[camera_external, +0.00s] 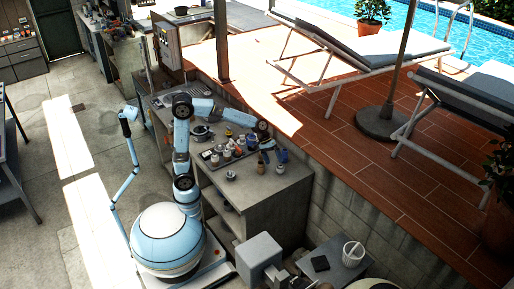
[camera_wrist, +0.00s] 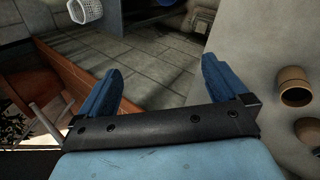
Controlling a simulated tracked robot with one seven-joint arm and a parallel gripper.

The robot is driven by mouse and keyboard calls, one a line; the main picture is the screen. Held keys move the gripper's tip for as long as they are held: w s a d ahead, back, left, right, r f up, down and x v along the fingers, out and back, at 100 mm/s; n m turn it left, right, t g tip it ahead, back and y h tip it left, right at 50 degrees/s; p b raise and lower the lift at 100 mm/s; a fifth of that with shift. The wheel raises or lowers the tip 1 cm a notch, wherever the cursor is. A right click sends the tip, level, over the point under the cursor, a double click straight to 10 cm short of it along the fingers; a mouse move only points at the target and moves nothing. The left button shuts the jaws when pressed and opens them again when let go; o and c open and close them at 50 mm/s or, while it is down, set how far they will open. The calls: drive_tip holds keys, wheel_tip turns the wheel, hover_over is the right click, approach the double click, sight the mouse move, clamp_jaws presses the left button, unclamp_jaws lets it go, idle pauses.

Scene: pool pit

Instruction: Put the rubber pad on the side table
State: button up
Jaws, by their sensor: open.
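In the external view my arm reaches over the workbench, and the gripper end is small and hard to make out near the bottles. I cannot make out the pad in the wrist view.
The workbench (camera_external: 262,196) carries a tray area with several bottles and jars (camera_external: 226,152) and a small pot (camera_external: 200,133). A grey box (camera_external: 259,254) stands left of the small table. Brown round containers (camera_wrist: 295,86) show in the wrist view.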

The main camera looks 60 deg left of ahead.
drive_tip(key=s+a+m+t+y, duration=0.1)
drive_tip(key=s+a+y, duration=0.1)
drive_tip(key=s+a, duration=0.5)
drive_tip(key=s+a+r+m+t+y, duration=0.1)
drive_tip(key=s+a, duration=0.6)
drive_tip(key=a, duration=0.7)
drive_tip(key=s+a+r+m+t+y, duration=0.1)
drive_tip(key=s+a+t+y, duration=0.1)
drive_tip(key=s+a, duration=0.5)
drive_tip(key=a+y, duration=0.1)
drive_tip(key=a, duration=0.3)
drive_tip(key=shift+a+m+t+y, duration=0.15)
drive_tip(key=shift+m+t+y, duration=0.15)
drive_tip(key=shift+t+y, duration=0.1)
